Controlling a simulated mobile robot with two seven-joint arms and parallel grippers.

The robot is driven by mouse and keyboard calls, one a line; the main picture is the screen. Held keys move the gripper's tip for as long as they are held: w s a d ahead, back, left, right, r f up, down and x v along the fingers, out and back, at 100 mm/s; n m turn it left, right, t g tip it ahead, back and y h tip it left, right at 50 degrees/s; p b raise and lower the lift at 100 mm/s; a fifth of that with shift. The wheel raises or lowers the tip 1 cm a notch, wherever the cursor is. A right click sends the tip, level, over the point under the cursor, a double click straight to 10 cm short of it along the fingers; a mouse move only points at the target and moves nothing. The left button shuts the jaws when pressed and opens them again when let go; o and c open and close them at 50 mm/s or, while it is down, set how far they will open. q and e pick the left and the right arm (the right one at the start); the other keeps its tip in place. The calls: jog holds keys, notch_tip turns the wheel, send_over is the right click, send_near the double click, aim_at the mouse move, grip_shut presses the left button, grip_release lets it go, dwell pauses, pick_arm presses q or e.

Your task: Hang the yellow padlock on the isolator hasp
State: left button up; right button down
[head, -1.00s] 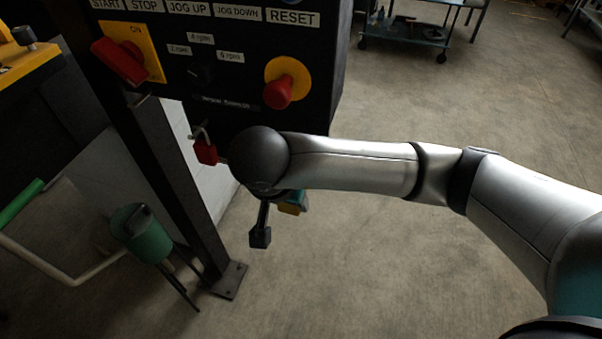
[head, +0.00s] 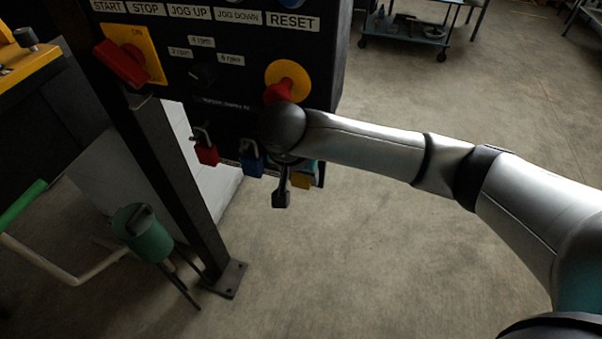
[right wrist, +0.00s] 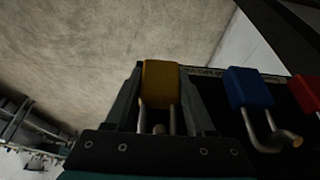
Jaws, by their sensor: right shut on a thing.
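The yellow padlock (right wrist: 160,84) is between the two fingers of my right gripper (right wrist: 159,95) in the right wrist view. The gripper is shut on its body, and the shackle legs point toward the palm. A small rounded peg end shows between the legs; I cannot tell whether the shackle is around it. In the head view the padlock is a small yellow patch (head: 300,182) under my wrist, which hides most of the gripper. The isolator (head: 124,63) has a red handle on a yellow plate marked ON. A small metal piece, perhaps its hasp (head: 139,101), shows below it. My left gripper is out of view.
A red padlock (head: 207,155) and a blue padlock (head: 252,166) hang at the panel's lower edge, left of my right gripper. A red stop button (head: 279,91) is just above my wrist. A dark post (head: 165,180) stands below the panel.

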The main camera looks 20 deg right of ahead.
jog(key=shift+c, duration=1.2)
grip_release()
jog(key=shift+f, duration=0.1)
jog(key=shift+s, duration=0.1)
jog(key=v, duration=1.5)
jog(key=shift+p, duration=0.4)
jog(key=shift+s+d, duration=0.1)
jog(key=shift+s, duration=0.05)
